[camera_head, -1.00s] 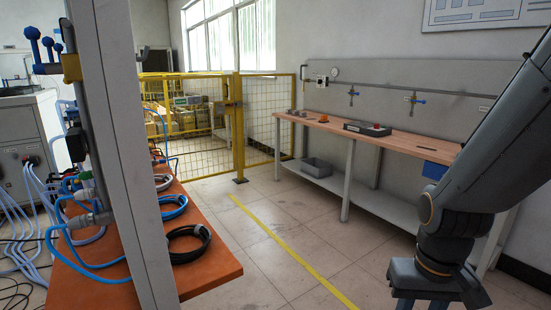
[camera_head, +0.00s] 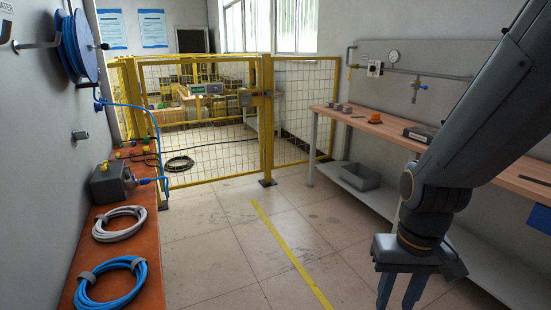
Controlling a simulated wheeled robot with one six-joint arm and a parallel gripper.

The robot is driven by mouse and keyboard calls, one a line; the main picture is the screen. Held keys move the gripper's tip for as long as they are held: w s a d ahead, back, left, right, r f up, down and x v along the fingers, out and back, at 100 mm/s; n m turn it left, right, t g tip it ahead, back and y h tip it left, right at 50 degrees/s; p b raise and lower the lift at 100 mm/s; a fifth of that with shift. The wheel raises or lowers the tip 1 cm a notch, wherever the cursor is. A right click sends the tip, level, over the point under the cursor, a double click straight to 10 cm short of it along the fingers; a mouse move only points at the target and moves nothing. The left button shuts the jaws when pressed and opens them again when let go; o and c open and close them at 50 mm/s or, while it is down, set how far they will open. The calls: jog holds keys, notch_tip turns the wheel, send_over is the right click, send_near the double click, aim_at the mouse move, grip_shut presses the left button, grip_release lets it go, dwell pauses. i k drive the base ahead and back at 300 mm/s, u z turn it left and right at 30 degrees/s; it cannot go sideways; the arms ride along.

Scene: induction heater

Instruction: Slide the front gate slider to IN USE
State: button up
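The yellow mesh front gate (camera_head: 205,120) stands shut across the middle of the view, some way ahead of me. A small sign plate with a green part (camera_head: 207,89) shows at the top of the gate; its lettering is too small to read surely, so I cannot tell the slider's position. A grey latch box (camera_head: 246,98) sits at the gate's right edge by the yellow post. My gripper (camera_head: 398,293) hangs at the lower right, fingers down and apart, empty, far from the gate. Its fingertips are near the bottom edge of the picture.
An orange bench (camera_head: 142,235) with coiled hoses (camera_head: 112,282) runs along the left. A wooden-topped workbench (camera_head: 390,128) with a grey bin (camera_head: 360,176) below lines the right wall. The tiled floor (camera_head: 215,220) between them is clear, with a yellow line (camera_head: 285,246).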

aim_at(215, 89)
jog(key=u, duration=0.25)
jog(key=i, duration=1.9)
jog(key=u, duration=0.6)
jog(key=i, duration=2.95)
jog(key=u, duration=0.15)
